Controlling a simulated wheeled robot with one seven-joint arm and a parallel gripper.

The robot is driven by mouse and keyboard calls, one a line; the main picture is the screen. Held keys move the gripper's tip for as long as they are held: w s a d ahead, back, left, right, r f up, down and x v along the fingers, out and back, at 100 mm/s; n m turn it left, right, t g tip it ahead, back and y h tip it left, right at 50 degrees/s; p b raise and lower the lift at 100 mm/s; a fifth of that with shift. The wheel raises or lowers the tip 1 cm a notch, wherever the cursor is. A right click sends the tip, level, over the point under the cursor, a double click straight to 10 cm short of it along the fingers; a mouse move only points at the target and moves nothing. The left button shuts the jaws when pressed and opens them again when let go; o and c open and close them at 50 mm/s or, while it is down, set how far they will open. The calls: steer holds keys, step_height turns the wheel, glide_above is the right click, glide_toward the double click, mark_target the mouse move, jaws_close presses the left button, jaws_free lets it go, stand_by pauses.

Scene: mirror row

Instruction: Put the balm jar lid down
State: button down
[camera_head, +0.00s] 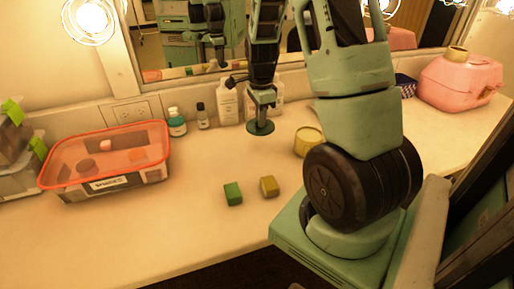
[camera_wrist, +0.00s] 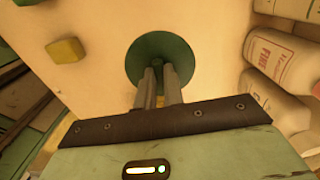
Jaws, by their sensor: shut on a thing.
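The balm jar lid, a dark green round disc with a small knob (camera_head: 260,128), is at the end of my gripper (camera_head: 262,112), over the middle of the counter (camera_head: 215,235). In the wrist view my two fingers (camera_wrist: 158,72) are closed on the knob of the lid (camera_wrist: 148,48), and the disc faces the pale counter top. I cannot tell whether the lid touches the counter or hangs just above it. A round yellow jar (camera_head: 308,141) stands to the right of the lid, partly behind my arm.
A green block (camera_head: 232,194) and a yellow block (camera_head: 269,187) lie in front. A clear bin with a red rim (camera_head: 107,192) is left. A teal bottle (camera_head: 177,124), a dark bottle (camera_head: 203,117) and white bottles (camera_head: 228,105) line the mirror wall. A pink case (camera_head: 460,82) stands right.

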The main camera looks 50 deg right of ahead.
step_height(320, 180, down, 8)
steer(key=shift+f, duration=0.1)
stand_by(0.4)
steer(key=shift+f, duration=0.2)
steer(key=c, duration=1.5)
jaws_free()
steer(key=shift+r, duration=0.1)
steer(key=shift+r, duration=0.1)
